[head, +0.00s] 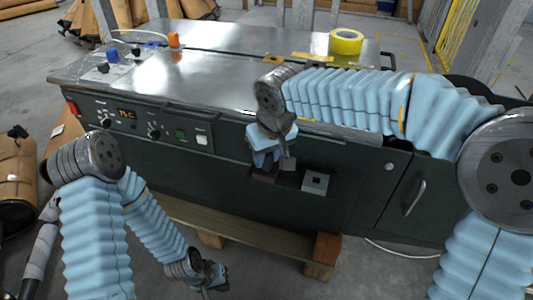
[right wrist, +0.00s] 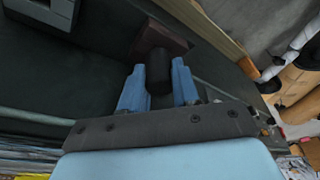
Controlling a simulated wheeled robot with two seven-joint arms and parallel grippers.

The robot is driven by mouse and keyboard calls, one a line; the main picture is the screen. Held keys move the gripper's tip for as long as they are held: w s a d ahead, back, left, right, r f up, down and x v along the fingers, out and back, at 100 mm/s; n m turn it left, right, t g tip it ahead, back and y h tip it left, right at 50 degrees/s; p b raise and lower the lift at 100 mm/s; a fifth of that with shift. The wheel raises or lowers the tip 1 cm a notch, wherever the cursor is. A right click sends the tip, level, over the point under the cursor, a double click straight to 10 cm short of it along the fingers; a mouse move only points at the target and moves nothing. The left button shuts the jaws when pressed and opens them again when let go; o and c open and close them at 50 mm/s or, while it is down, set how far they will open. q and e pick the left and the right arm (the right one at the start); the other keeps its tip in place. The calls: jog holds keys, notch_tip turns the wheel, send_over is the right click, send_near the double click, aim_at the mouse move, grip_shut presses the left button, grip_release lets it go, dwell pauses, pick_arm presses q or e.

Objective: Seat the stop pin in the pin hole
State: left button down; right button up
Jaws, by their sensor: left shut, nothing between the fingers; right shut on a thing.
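My right gripper (head: 272,160) is in front of the machine's dark front panel, pointing down. It is shut on a dark pin (right wrist: 159,72), which shows between the blue fingers in the right wrist view. The pin's far end overlaps a reddish-brown block (right wrist: 171,36); I cannot tell whether it touches it. In the head view, that block (head: 262,174) is partly hidden below the gripper. Just right of it, a light grey block (head: 316,181) with a dark square opening sticks out from the panel. My left gripper (head: 212,284) is shut and empty, low near the floor.
The machine's metal top (head: 220,75) carries a yellow tape roll (head: 346,41) and small blue and orange parts. Knobs and switches line its front at left. A wooden pallet (head: 240,228) lies under it. Brown wrapped cylinders (head: 15,180) lie at far left.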

jog(key=shift+f, duration=0.25)
jog(key=o, duration=1)
jog(key=shift+o, duration=0.2)
jog(key=p+v, duration=0.2)
jog(key=v, duration=1.2)
jog(key=shift+f, duration=0.1)
